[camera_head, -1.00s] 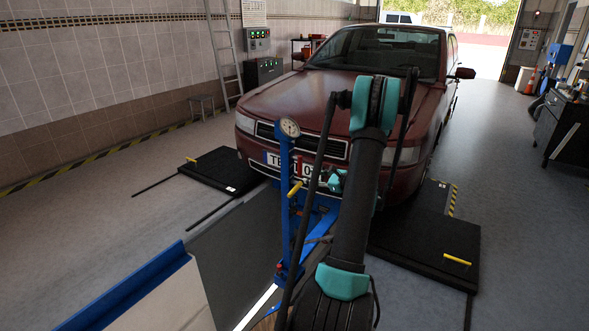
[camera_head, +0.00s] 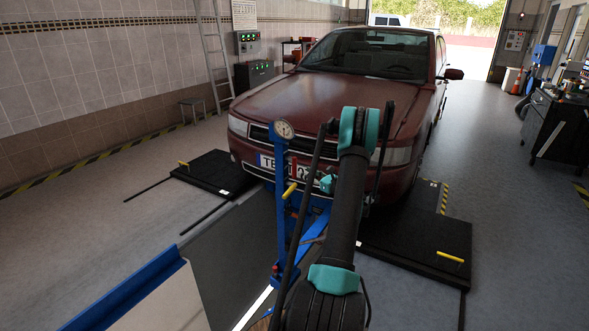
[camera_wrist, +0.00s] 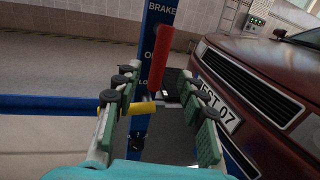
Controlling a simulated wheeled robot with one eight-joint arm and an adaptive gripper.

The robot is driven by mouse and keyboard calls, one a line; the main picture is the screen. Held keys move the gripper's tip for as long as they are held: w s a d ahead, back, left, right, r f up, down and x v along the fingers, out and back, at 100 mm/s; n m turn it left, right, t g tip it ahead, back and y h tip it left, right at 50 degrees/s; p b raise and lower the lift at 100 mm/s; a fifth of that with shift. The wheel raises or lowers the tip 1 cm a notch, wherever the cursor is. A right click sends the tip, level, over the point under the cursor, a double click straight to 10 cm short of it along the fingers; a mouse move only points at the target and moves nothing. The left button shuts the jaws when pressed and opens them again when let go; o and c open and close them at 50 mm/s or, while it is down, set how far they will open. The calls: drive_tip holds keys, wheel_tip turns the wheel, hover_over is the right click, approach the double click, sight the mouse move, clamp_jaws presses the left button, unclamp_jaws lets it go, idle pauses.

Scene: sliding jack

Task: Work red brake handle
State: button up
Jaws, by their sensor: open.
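The red brake handle (camera_wrist: 161,57) is upright on the blue post (camera_wrist: 154,22) under the word BRAKE in the wrist view. In the head view a small part of the red handle (camera_head: 294,166) shows beside the post (camera_head: 281,190). My gripper (camera_wrist: 153,85) is open in the wrist view, its two fingers to the left and right below the handle. The handle's lower end is just beyond the gap between the fingertips; I cannot tell whether they touch it. A yellow handle (camera_wrist: 141,108) lies sideways by the left finger. In the head view my arm hides much of the gripper.
A dark red car (camera_head: 300,110) stands close behind the post. A blue horizontal bar (camera_wrist: 50,105) runs left of the gripper. Black floor plates with yellow handles (camera_head: 210,172) (camera_head: 420,245) lie on both sides. Open floor is at right.

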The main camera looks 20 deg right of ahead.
sight(295, 167)
drive_tip(key=x, duration=0.8)
drive_tip(key=shift+w, duration=0.15)
drive_tip(key=shift+c, duration=0.6)
clamp_jaws()
